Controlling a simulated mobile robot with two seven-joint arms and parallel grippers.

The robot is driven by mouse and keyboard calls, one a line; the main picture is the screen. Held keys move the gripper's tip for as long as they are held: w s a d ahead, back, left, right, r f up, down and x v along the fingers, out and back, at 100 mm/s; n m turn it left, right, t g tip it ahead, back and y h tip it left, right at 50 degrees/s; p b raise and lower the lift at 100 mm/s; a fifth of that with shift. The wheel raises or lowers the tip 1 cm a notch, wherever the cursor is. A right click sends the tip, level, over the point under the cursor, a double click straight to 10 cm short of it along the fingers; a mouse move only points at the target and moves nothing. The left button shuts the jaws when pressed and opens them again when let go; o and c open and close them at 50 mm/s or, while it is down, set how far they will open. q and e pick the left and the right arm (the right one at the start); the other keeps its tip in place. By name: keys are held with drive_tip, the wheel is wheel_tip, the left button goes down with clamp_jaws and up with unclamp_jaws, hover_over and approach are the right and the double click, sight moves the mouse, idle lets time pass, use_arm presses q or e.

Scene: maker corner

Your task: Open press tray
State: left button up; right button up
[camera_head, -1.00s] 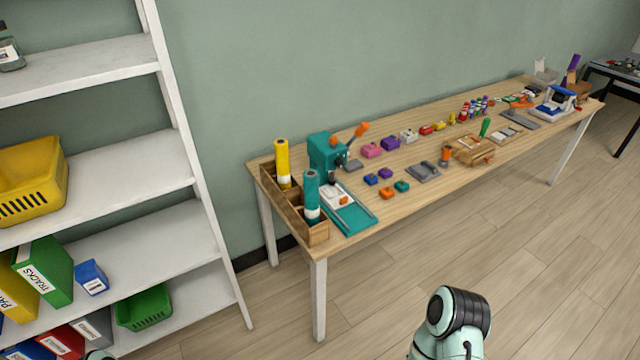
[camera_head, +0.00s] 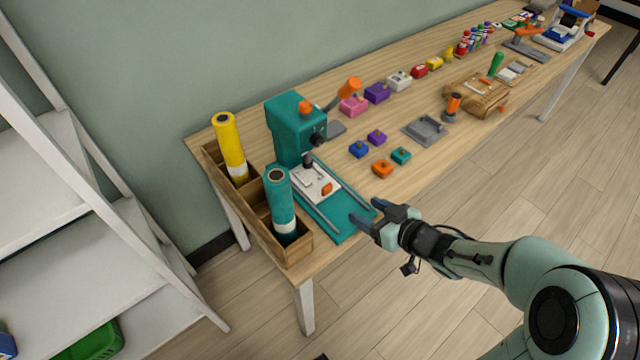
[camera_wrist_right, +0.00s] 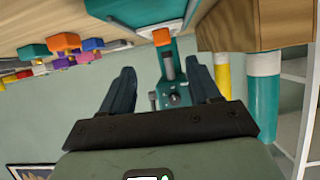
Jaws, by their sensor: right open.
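The teal press (camera_head: 292,125) stands at the left end of the table, with an orange knob on its upper part. Its white tray (camera_head: 308,178) lies on the teal base (camera_head: 347,213) between two metal rails, partly under the press head. An orange block (camera_head: 326,189) sits at the tray's front end. My right gripper (camera_head: 369,213) is open and empty at the front end of the base, apart from the orange block. The right wrist view shows the press (camera_wrist_right: 173,92) and orange block (camera_wrist_right: 162,37) ahead, around and between the spread fingers (camera_wrist_right: 162,72). My left gripper is not in view.
A wooden box (camera_head: 253,211) with a yellow roll (camera_head: 229,146) and a teal roll (camera_head: 280,200) stands left of the tray. Small coloured blocks (camera_head: 382,168) and a grey plate (camera_head: 425,130) lie to the right. A white shelf (camera_head: 95,205) stands at the left.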

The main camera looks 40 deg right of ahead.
sight(328, 187)
drive_tip(key=p, duration=0.2)
drive_tip(key=w+p, duration=0.1)
drive_tip(key=p, duration=0.1)
drive_tip(key=w+p, duration=0.1)
drive_tip(key=p, duration=0.2)
drive_tip(key=shift+w+a+r+n, duration=0.15)
drive_tip(key=shift+a+r+n, duration=0.15)
drive_tip(key=shift+r, duration=0.1)
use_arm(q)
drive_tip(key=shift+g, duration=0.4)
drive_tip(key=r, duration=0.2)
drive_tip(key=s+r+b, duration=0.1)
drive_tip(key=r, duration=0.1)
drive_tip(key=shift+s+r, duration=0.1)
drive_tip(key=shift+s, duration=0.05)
use_arm(e)
drive_tip(key=x, duration=1.1)
drive_tip(key=shift+d+f, duration=0.1)
clamp_jaws()
